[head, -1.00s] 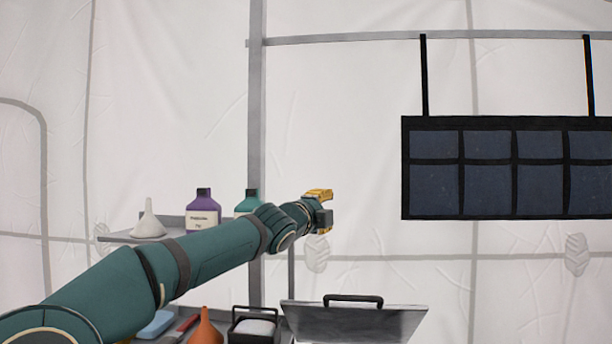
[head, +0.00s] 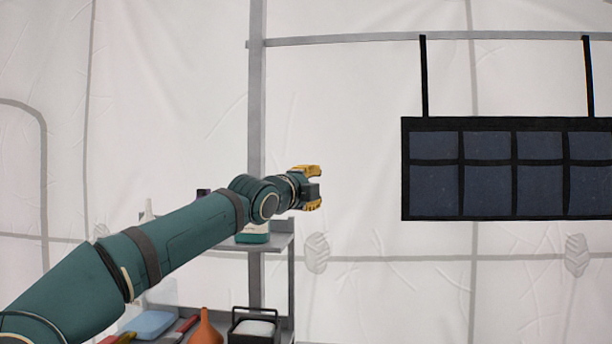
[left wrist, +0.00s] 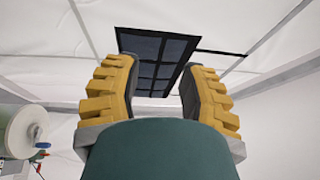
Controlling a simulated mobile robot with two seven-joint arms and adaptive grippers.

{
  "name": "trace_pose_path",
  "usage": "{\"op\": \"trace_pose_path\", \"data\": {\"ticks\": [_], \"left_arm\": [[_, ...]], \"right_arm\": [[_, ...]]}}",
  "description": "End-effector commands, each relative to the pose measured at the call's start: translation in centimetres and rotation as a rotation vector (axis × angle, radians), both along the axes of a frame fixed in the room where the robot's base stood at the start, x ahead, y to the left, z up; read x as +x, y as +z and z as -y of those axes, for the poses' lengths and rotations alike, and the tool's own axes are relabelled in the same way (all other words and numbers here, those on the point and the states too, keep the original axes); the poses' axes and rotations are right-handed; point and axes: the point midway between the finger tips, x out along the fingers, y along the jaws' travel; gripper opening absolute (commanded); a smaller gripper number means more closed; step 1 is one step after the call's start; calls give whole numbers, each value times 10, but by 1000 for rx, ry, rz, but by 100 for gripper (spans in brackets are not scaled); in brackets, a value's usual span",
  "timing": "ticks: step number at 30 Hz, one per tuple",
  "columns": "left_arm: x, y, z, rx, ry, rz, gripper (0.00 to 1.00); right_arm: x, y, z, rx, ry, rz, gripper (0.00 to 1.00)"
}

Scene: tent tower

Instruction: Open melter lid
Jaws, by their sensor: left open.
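My left gripper (head: 317,188) has yellow fingers and is held up in the air, right of the shelf post, pointing right. In the left wrist view the two fingers (left wrist: 158,68) are spread apart with nothing between them. The melter and its lid are not in view now in the head view. A grey panel with a black handle, likely the lid, shows only in the earlier head frame. My right gripper is not in view.
Below are an orange funnel (head: 206,330), a black-framed holder (head: 253,330) and a blue item (head: 150,323). A dark pocket panel (head: 488,172) hangs at right.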

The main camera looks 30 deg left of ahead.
Motion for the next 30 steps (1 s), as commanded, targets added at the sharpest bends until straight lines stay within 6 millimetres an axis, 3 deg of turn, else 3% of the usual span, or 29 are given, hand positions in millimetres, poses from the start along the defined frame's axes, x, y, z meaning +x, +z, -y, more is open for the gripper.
{"op": "trace_pose_path", "data": {"ticks": [13, 30], "left_arm": [[-13, 23, -7, 0, 0, 1, 41], [-14, 25, -7, 0, 0, 1, 41]], "right_arm": [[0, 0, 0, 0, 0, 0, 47], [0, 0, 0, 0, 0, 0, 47]]}}
